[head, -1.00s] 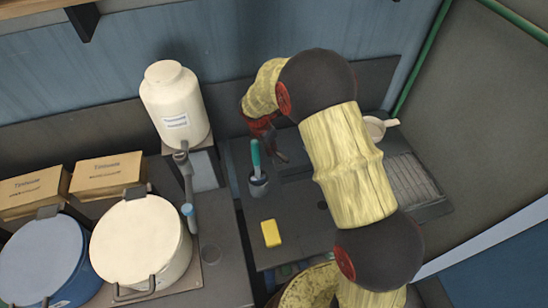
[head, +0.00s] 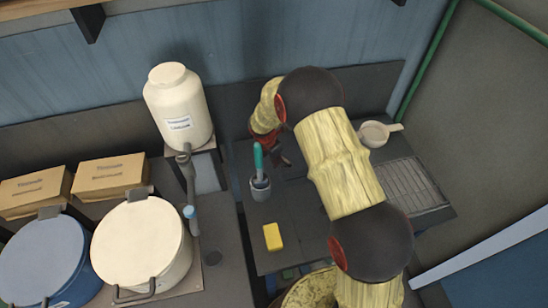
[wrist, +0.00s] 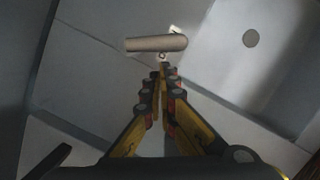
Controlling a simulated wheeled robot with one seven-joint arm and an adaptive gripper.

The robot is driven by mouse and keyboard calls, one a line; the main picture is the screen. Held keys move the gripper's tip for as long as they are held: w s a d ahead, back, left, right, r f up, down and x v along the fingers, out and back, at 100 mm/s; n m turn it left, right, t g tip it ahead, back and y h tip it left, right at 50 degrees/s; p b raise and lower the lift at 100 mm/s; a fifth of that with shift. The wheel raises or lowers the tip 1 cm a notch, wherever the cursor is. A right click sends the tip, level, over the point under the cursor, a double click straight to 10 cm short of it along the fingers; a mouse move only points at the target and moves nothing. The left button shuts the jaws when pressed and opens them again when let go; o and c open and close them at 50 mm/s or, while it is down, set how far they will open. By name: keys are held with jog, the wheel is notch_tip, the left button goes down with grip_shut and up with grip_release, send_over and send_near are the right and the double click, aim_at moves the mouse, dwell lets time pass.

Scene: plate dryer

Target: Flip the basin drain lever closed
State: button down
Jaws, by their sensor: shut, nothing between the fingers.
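In the wrist view a tan, rounded bar, seemingly the drain lever (wrist: 155,43), lies across the picture above a pale grey surface. My gripper (wrist: 163,70) is shut and empty, with its tips just below the bar in the picture. I cannot tell whether the tips touch it. In the head view my gripper (head: 282,157) is small and dark at the back of the counter, right of a cup with a green-handled brush. I cannot make out the lever there.
The grey cup with the brush (head: 260,187) stands close left of my gripper. A yellow sponge (head: 272,237) lies nearer the front. A pale handled pan (head: 375,133) and a ribbed rack (head: 412,186) are to the right. A white jar (head: 179,106) stands at the back left.

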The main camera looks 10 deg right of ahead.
jog(key=shift+x, duration=1.45)
